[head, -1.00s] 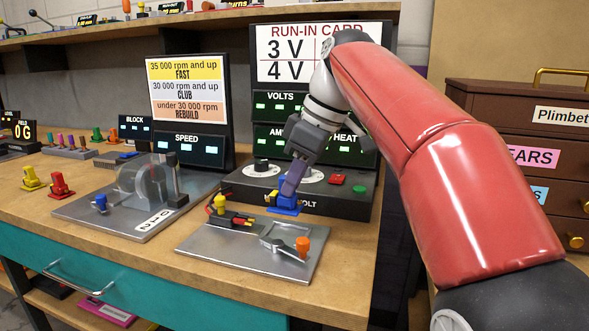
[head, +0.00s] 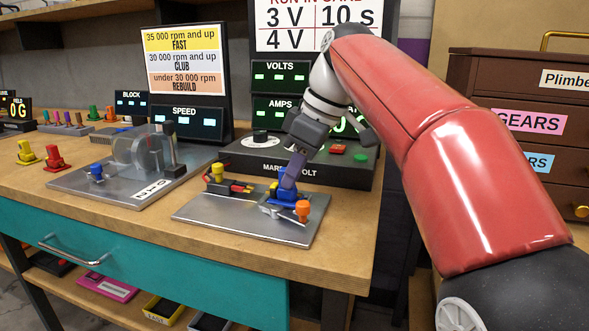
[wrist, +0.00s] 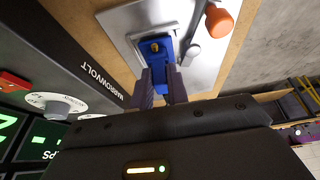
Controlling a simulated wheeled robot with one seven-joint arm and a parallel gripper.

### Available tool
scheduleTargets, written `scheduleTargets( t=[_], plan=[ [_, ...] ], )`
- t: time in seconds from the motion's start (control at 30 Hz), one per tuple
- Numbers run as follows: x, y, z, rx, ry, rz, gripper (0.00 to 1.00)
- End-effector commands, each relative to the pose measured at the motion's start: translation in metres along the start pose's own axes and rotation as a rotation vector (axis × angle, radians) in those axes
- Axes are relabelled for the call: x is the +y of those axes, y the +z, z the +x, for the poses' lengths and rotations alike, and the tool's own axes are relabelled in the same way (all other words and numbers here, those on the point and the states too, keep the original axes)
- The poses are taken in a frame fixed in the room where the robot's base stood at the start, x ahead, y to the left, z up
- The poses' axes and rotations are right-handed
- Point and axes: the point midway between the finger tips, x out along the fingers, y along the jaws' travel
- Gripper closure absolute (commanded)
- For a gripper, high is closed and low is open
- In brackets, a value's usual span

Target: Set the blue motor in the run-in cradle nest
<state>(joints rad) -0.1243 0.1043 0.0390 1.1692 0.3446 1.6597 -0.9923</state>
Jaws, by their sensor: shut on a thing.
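The blue motor (head: 287,194) is held low over the right part of the run-in cradle's metal plate (head: 225,222), beside the lever with the orange knob (head: 302,208). My gripper (head: 290,178) is shut on it from above and behind. In the wrist view, the motor (wrist: 156,48) lies just beyond my fingertips (wrist: 160,75), over a pale metal nest (wrist: 138,38). The orange knob (wrist: 220,22) is to its right there. The nest is mostly hidden by the motor, and I cannot tell whether the motor touches its floor.
A yellow-topped post (head: 217,172) with red and black leads stands left on the plate. The power supply (head: 250,160) stands close behind. A second plate with a clear guard (head: 130,150) is at left, with yellow and red pieces (head: 54,158) beyond it.

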Motion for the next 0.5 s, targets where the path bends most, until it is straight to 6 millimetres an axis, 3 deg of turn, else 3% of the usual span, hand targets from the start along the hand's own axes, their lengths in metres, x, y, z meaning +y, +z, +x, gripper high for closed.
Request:
scheduleTargets(
  t=[0.5],
  plan=[
    [-0.0002, 0.0013, 0.0029, 0.0, 0.0, 0.0, 1.0]
  ],
)
